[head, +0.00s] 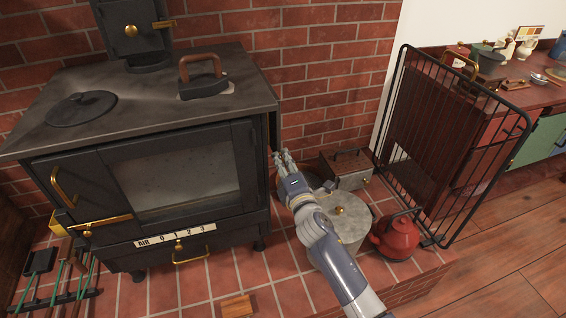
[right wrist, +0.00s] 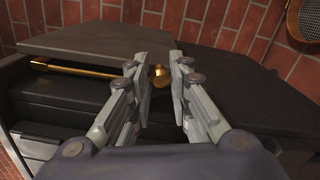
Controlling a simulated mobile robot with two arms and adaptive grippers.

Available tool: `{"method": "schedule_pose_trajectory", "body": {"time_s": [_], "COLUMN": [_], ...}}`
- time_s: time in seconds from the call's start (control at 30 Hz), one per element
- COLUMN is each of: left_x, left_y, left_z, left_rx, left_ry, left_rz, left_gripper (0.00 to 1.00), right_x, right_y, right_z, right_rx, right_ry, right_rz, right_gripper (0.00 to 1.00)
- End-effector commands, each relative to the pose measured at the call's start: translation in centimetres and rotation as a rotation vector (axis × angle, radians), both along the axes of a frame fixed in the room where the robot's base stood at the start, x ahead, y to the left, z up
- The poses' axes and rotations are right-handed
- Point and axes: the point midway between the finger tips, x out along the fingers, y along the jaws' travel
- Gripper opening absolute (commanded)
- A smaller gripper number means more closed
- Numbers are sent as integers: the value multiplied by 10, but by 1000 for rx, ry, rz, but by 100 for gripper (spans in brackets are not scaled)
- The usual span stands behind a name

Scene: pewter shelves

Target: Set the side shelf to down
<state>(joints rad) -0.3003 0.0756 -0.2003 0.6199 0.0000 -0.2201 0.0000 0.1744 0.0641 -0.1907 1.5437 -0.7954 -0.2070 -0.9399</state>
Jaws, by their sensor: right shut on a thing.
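The black iron stove (head: 165,125) stands at the left in the head view. A thin dark panel, seemingly the side shelf (head: 273,130), shows almost edge-on at its right side; its exact angle is hard to tell. My right gripper (head: 284,158) is beside the stove's right side, below the top's level. My left gripper is not in view.
A grey round pot (head: 345,215), a metal box (head: 348,172) and a red kettle (head: 396,237) stand on the brick hearth near my right arm. A black wire guard (head: 450,145) stands at the right. A flat iron (head: 203,78) sits on the stove top.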

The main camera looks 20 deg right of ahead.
Motion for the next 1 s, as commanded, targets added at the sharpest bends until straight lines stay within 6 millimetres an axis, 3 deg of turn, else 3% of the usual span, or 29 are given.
{"method": "schedule_pose_trajectory", "body": {"time_s": [0.33,0.37,0.43,0.83,1.0], "left_x": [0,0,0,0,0], "left_y": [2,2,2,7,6], "left_z": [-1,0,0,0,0], "left_rx": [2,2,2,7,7], "left_ry": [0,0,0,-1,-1], "left_rz": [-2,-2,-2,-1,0], "left_gripper": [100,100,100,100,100], "right_x": [-2,-2,-2,-1,-11], "right_y": [7,7,7,3,3], "right_z": [-6,-6,-6,-2,-2], "right_rx": [7,7,6,3,2], "right_ry": [9,9,8,2,3], "right_rz": [12,12,11,6,6], "right_gripper": [0,25,39,39,39]}}
